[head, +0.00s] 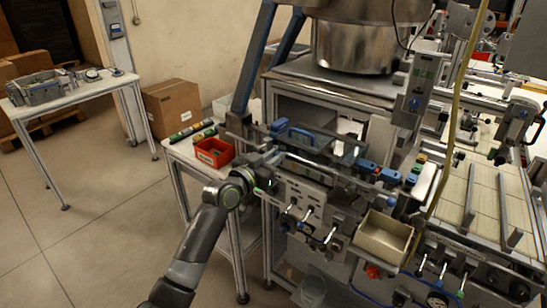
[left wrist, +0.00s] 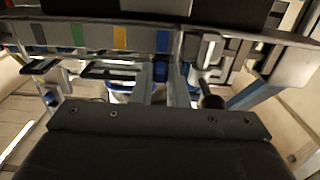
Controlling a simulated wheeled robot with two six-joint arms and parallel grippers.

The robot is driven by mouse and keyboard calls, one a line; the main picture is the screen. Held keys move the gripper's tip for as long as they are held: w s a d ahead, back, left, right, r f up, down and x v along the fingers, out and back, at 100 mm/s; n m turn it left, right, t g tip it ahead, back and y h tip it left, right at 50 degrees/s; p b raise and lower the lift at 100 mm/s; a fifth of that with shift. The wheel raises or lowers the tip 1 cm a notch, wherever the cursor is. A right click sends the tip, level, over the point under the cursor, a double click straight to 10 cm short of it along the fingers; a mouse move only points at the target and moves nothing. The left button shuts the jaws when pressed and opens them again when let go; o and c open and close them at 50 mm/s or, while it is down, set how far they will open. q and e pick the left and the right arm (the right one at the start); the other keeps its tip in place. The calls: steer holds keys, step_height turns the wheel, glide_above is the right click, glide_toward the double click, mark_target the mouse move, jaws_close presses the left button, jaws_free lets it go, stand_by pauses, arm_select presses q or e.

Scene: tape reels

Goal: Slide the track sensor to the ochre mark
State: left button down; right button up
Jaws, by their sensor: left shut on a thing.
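My left gripper (head: 264,166) is at the left end of the track on the machine's front. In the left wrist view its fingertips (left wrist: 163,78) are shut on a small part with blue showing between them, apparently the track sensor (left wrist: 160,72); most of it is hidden. The track (left wrist: 100,37) crosses the top of that view with grey, blue, green and ochre patches. The ochre mark (left wrist: 119,38) is left of the fingers there; another blue mark (left wrist: 162,41) lies almost in line with them. My right gripper is not in view.
A red bin (head: 214,152) stands on the side table close to my left arm. A dark round knob (left wrist: 210,100) is just right of the fingers in the wrist view.

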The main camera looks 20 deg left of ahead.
arm_select(q)
steer(key=d, duration=0.1)
steer(key=s+d, duration=0.1)
steer(key=d+p, duration=0.1)
steer(key=d, duration=0.1)
steer(key=shift+s+d, duration=0.1)
steer(key=shift+s, duration=0.15)
steer(key=c, duration=1.4)
jaws_free()
